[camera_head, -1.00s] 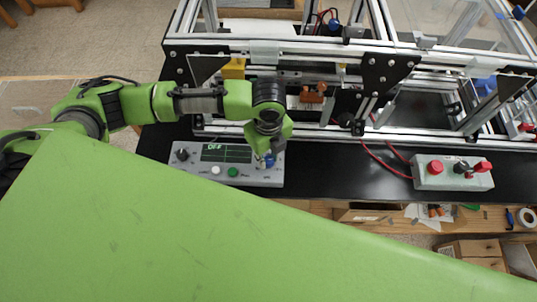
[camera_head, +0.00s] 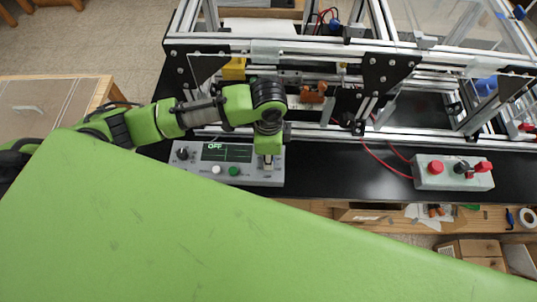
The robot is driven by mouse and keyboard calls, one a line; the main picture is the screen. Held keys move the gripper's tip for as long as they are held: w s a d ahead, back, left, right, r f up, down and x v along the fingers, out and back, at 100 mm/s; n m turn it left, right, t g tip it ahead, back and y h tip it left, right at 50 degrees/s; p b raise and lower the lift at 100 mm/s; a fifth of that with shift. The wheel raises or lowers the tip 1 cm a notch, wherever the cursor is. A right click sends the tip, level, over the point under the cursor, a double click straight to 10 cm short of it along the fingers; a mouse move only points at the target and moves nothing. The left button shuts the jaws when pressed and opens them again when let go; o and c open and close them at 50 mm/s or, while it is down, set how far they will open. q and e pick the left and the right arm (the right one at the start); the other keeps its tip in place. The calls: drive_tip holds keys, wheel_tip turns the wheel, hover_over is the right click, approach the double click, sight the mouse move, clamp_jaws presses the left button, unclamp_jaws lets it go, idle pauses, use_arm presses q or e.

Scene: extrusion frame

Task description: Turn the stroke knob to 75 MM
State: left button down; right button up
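A grey control box (camera_head: 205,177) lies on the black tabletop. Its display (camera_head: 226,152) shows green text that looks like "OFF". A dark knob (camera_head: 182,154) is at its left end, with a white button (camera_head: 216,169) and a green button (camera_head: 234,171) along the front. The labels are too small to read, so I cannot tell which control is the stroke knob. My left gripper (camera_head: 268,163) points down over the box's right end and hides part of it. Its fingers are too small to judge, and contact is unclear. My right gripper is not in view.
An aluminium extrusion frame (camera_head: 300,47) stands right behind the box. A second grey box (camera_head: 452,178) with a red button (camera_head: 436,167) and a red knob is at the right, with red wires behind it. Black tabletop (camera_head: 345,180) between the boxes is clear.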

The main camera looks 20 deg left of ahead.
use_arm(q)
drive_tip(key=n, duration=1.1)
drive_tip(key=shift+d, duration=0.1)
drive_tip(key=shift+n, duration=1.8)
drive_tip(key=c, duration=1.8)
unclamp_jaws()
drive_tip(key=shift+r, duration=0.15)
